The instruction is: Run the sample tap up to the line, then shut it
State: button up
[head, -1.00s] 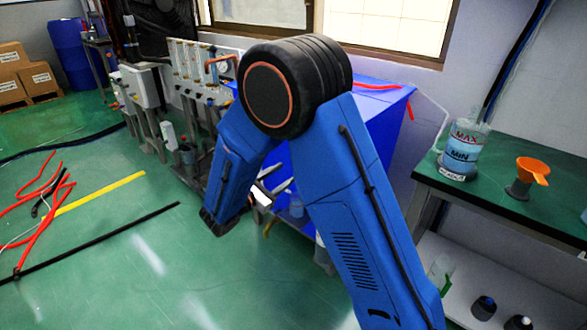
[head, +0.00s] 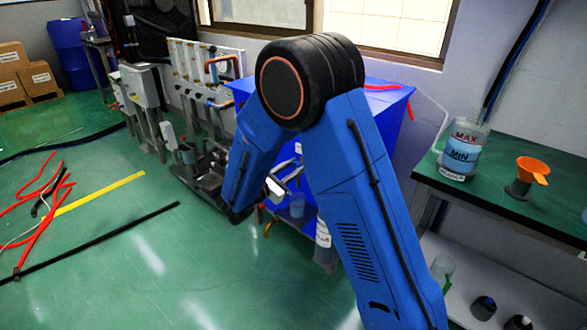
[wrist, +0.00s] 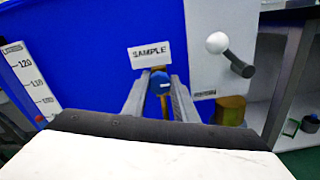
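The sample tap shows in the wrist view as a small blue handle (wrist: 160,84) under a SAMPLE label (wrist: 150,53) on a blue cabinet (wrist: 100,45). My gripper (wrist: 160,92) points at it, its two grey fingers apart, one on either side of the handle; contact is not clear. The spout and the level line are not visible there. In the head view my arm covers part of the blue cabinet (head: 392,115). A small bluish clear vessel (head: 297,206) stands low at the cabinet front; its fill level is too small to read.
A numbered scale (wrist: 32,80) is at left. A bench (head: 490,195) at right holds a MAX/MIN jug (head: 463,150) and an orange funnel (head: 533,170). Red hoses (head: 38,205) lie on the floor.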

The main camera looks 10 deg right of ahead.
jog(key=shift+n, duration=1.4)
jog(key=o, duration=1.1)
jog(key=v, duration=1.7)
jog(key=shift+s+a, duration=0.1)
jog(key=shift+a, duration=0.1)
